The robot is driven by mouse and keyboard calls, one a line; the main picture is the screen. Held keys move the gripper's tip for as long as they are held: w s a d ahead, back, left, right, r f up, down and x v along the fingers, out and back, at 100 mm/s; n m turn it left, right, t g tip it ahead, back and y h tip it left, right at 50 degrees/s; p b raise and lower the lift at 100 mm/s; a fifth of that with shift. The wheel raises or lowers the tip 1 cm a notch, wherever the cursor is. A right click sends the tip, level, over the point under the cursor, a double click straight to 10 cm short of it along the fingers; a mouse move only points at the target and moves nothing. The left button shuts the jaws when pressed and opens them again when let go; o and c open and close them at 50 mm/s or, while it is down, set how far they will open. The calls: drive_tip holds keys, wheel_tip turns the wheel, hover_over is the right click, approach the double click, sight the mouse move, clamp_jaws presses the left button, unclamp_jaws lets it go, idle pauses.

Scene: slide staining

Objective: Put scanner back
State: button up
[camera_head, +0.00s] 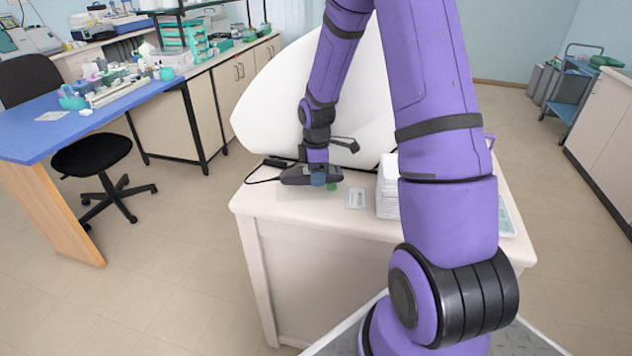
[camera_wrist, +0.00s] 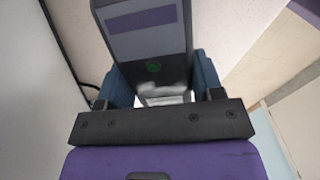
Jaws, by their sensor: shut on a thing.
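The scanner (camera_head: 296,175) is a dark grey handheld device, seen at the back left of the white table, low over or on its top; I cannot tell which. My gripper (camera_head: 319,179) points down and is shut on the scanner. In the wrist view, the scanner (camera_wrist: 143,35) shows a grey face with a purple band and a green round mark. It sits between the two blue fingers of my gripper (camera_wrist: 163,88). A black cable (camera_head: 262,181) loops over the table's left side. No separate holder for the scanner is clearly visible.
The white table (camera_head: 330,225) carries a small card (camera_head: 356,198), a white stack (camera_head: 386,188) and a small green item (camera_head: 332,187). A large white curved body (camera_head: 270,105) stands behind. A pale tray (camera_head: 506,217) is at the right, partly behind my arm. The table's front left is clear.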

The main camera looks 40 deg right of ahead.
drive_tip(key=shift+f, duration=1.6)
drive_tip(key=shift+f, duration=0.1)
drive_tip(key=o, duration=1)
